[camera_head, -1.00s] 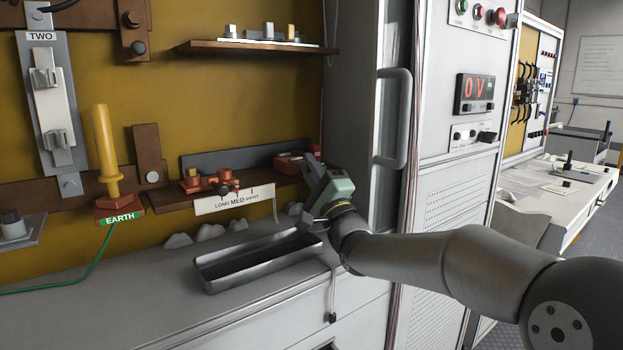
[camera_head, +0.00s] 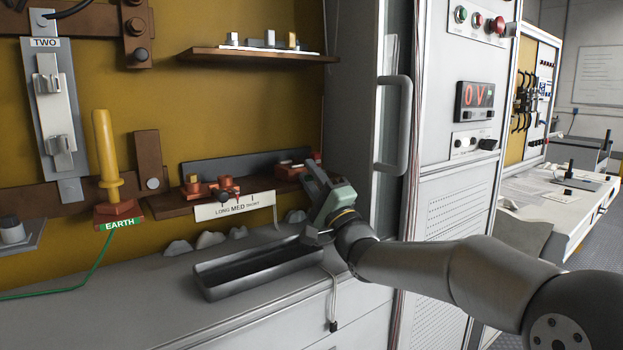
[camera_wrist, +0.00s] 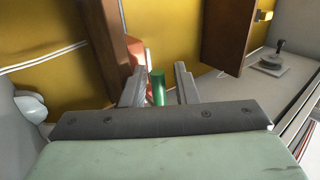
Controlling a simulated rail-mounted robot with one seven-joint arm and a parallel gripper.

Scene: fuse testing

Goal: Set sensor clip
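Red clip-like parts stand on the brown ledge above the tray in the head view: a red-brown pair (camera_head: 222,186) above the "LONG MED SHORT" label (camera_head: 235,205), and a reddish block (camera_head: 291,171) at the ledge's right end. I cannot tell which is the sensor clip. My gripper (camera_head: 310,208) is close to the right end of the ledge. In the wrist view its two fingers (camera_wrist: 159,88) are apart, with a green cylinder (camera_wrist: 158,88) between them and visible gaps at both sides. A reddish part (camera_wrist: 137,52) shows just beyond the left finger.
A dark metal tray (camera_head: 213,284) sits on the grey counter below the gripper. The cabinet door with its handle (camera_head: 400,125) stands close on the right. A yellow handle on the EARTH post (camera_head: 104,150) is at left. An upper shelf (camera_head: 225,55) holds small blocks.

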